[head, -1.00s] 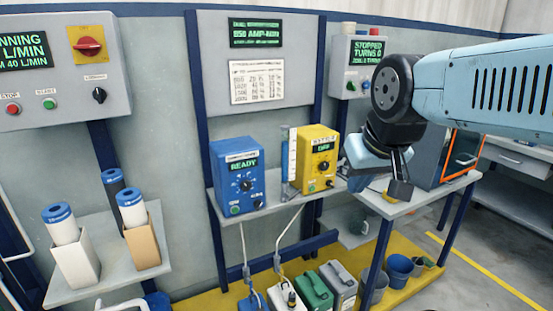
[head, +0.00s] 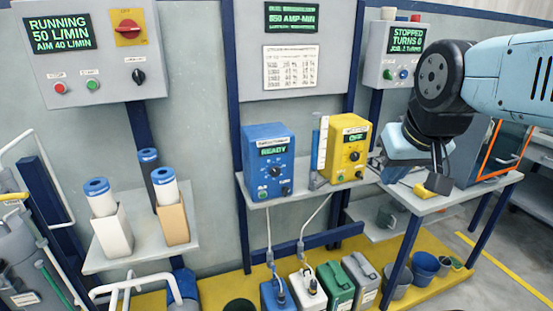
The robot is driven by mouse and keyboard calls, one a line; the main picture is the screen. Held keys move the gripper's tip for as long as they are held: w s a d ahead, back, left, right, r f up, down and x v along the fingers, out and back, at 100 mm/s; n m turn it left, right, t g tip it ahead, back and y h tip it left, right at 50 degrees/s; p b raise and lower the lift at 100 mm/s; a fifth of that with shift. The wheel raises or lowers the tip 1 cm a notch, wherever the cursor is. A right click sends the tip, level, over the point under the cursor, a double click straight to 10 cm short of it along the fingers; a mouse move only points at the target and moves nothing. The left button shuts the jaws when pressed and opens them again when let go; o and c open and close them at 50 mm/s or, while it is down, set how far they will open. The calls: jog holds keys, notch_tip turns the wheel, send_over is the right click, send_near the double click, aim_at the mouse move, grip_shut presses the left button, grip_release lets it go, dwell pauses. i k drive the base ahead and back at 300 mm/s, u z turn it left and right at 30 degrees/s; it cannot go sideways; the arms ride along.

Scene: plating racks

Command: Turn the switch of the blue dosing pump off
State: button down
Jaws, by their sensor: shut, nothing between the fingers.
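The blue dosing pump (head: 268,163) stands on a grey shelf (head: 300,193) left of centre in the head view. Its small display reads READY. Below the display is a dark round dial (head: 274,171), with a green button (head: 262,194) at the lower left and a small dark switch (head: 285,191) at the lower right. The switch's position is too small to tell. My gripper (head: 436,183) is shut and empty, pointing down above the table at the right. It is well to the right of the blue pump and apart from it.
A yellow dosing pump (head: 346,148) reading OFF stands right of the blue one, with a clear cylinder (head: 319,145) between them. A control panel (head: 93,52) reads RUNNING at upper left. Filter cartridges (head: 168,190) stand on the left shelf. Coloured canisters (head: 337,287) are below.

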aim_at(285, 190)
jog(key=z, duration=0.8)
jog(key=k, duration=1.4)
jog(key=u, duration=0.75)
jog(key=i, duration=1.05)
